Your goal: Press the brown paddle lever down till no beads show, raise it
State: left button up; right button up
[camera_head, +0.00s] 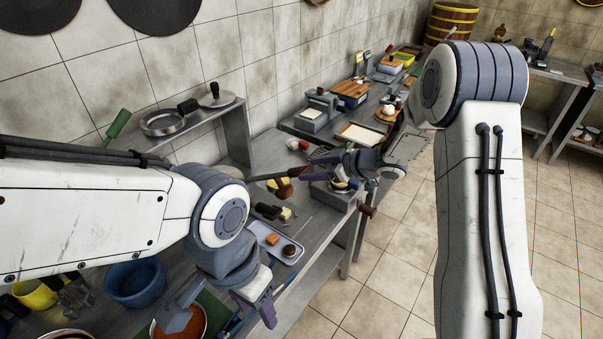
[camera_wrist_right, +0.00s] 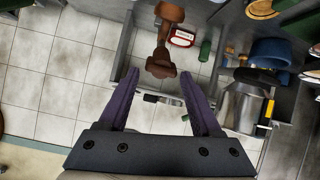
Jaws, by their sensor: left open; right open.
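A brown paddle lever (camera_wrist_right: 160,62) shows in the right wrist view, with a shaft running up to a second brown piece. It lies ahead of my right gripper (camera_wrist_right: 165,85), whose purple fingers are open and apart, with nothing held. I cannot tell its height below the fingertips. In the head view, my right gripper (camera_head: 325,168) is over the grey counter near its right edge. A brown knob (camera_head: 367,211) sticks out at that edge; I cannot tell if it belongs to the lever. No beads can be made out. My left gripper (camera_head: 225,312) is open over the near counter.
A pale tray (camera_head: 270,238) with small food pieces lies on the counter. A blue bowl (camera_head: 135,283) and a bowl of orange contents (camera_head: 186,325) stand near my left arm. A raised shelf (camera_head: 195,125) holds pans. The tiled floor (camera_head: 390,255) on the right is clear.

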jog(key=v, duration=0.4)
jog(key=shift+s+d+r, duration=0.1)
jog(key=s+a+r+m+t+h+b, duration=0.1)
jog(key=s+a+r+m+h+b, duration=0.15)
jog(key=a+h, duration=0.2)
jog(key=s+a+f+m+g+h, duration=0.1)
jog(key=s+g, duration=0.3)
jog(key=s, duration=1.2)
jog(key=s+f+m+g+h+b, duration=0.1)
jog(key=s+g, duration=0.3)
jog(key=s, duration=1.3)
jog(key=shift+s+a+f+g+h+b, duration=0.35)
jog(key=shift+f+h, duration=0.2)
jog(key=shift+h, duration=0.2)
